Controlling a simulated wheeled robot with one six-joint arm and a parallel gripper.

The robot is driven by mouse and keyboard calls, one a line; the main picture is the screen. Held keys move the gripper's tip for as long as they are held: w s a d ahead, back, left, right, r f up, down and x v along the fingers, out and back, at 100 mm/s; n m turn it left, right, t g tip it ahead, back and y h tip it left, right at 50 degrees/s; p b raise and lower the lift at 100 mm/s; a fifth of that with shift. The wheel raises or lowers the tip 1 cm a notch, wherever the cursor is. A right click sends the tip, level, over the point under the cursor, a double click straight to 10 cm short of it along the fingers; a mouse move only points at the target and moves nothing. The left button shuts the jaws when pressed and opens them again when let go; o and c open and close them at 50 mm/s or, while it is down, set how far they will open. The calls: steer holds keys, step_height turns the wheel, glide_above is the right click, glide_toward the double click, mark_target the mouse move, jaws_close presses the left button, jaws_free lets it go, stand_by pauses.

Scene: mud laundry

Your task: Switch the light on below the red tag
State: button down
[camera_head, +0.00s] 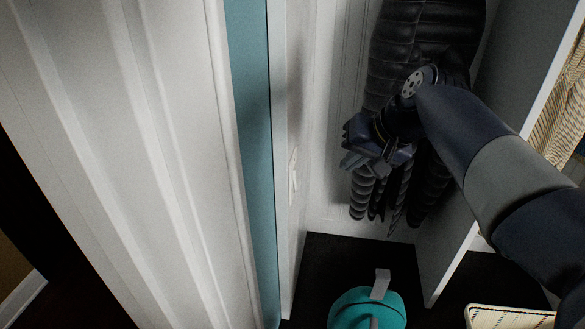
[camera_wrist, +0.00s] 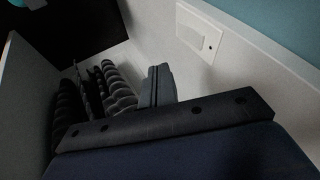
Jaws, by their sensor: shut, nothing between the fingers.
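A white light switch plate (camera_wrist: 200,32) is on the pale wall in the wrist view, with a small dark mark near its right end. In the head view the switch (camera_head: 293,175) shows edge-on on the narrow wall left of my gripper. I see no red tag in either view. Whether the light is on cannot be told.
A dark quilted jacket (camera_head: 412,50) hangs behind my gripper; it also shows in the wrist view (camera_wrist: 118,88). A grey panel (camera_head: 462,205) stands at the right. A teal object (camera_head: 367,308) and a pale basket (camera_head: 508,318) are low down. A white door (camera_head: 130,150) fills the left.

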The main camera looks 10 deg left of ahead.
mark_target(297, 177)
steer(key=shift+s+d, duration=0.1)
stand_by(0.3)
steer(key=w+a+f+p, duration=0.2)
steer(key=w+a+f, duration=0.1)
steer(key=a+f, duration=0.5)
steer(key=shift+a+f, duration=0.3)
steer(key=shift+a, duration=0.05)
steer(key=shift+a+f, duration=0.15)
steer(key=shift+a, duration=0.15)
stand_by(0.3)
